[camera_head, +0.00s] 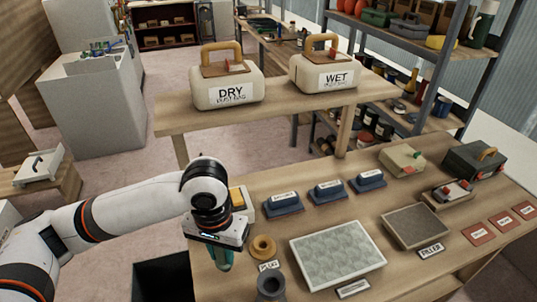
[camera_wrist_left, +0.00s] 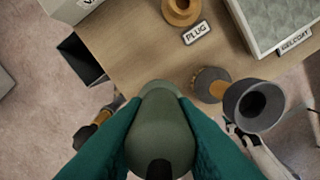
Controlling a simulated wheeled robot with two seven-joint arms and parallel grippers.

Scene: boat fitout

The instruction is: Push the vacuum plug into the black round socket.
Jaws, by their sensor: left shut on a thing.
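The black round socket (camera_head: 270,285) stands at the near table edge, right of my gripper. In the left wrist view the socket (camera_wrist_left: 253,105) shows its open dark mouth, apart from the held plug. My right gripper is not in view.
A tan ring (camera_head: 263,247) sits behind the PLUG label (camera_head: 268,265). A pale textured panel (camera_head: 338,252) lies to the right. Blue blocks (camera_head: 326,190) stand behind. A black open bin (camera_head: 165,280) is on the floor at left.

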